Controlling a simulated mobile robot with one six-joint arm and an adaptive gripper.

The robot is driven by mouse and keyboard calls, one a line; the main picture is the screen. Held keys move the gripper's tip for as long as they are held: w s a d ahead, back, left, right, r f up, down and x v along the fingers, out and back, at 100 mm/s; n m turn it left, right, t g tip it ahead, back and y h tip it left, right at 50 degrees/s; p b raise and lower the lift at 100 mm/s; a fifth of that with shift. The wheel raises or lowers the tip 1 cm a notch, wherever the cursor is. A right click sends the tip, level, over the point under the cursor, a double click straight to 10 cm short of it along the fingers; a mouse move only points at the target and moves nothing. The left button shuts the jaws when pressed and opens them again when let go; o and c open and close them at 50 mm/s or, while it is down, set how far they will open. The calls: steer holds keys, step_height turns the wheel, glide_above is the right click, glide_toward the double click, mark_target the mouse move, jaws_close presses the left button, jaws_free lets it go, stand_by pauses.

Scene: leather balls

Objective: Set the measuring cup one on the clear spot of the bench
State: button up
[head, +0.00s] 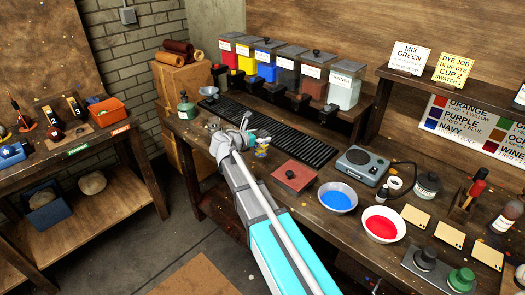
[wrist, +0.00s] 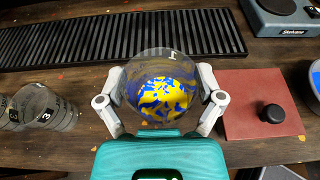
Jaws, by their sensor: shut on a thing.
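The measuring cup one (wrist: 160,85) is a clear cup marked 1, with unmixed yellow and blue liquid in it. My gripper (wrist: 160,95) is shut on it, one finger on each side. In the head view my gripper (head: 240,140) is over the front of the bench, and the cup's yellow and blue (head: 262,150) shows just right of it. I cannot tell whether the cup's base touches the bench. The wooden bench (wrist: 85,105) has bare wood between the held cup and other clear cups at left.
A clear cup marked 3 (wrist: 45,108) stands at left, with another cup (wrist: 8,112) beside it. A black slotted grate (wrist: 60,38) runs behind. A red lidded block (wrist: 262,105) is close on the right. Blue bowl (head: 338,197) and red bowl (head: 383,224) stand farther right.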

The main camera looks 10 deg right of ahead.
mark_target(263, 138)
steer(key=shift+w+d+f+b, duration=0.2)
steer(key=shift+w+f+b, duration=0.2)
steer(key=shift+f, duration=0.1)
steer(key=shift+w+d+f+b, duration=0.15)
steer(key=shift+w+f+b, duration=0.2)
steer(key=shift+f, duration=0.15)
steer(key=shift+w+d+f+b, duration=0.1)
steer(key=shift+w+f+b, duration=0.2)
steer(key=shift+f+b, duration=0.15)
steer(key=shift+w+f+b, duration=0.1)
steer(key=shift+f+b, duration=0.2)
steer(key=shift+f, duration=0.05)
steer(key=shift+f+b, duration=1.2)
steer(key=shift+d+f, duration=0.1)
steer(key=shift+f, duration=0.05)
steer(key=o, duration=1)
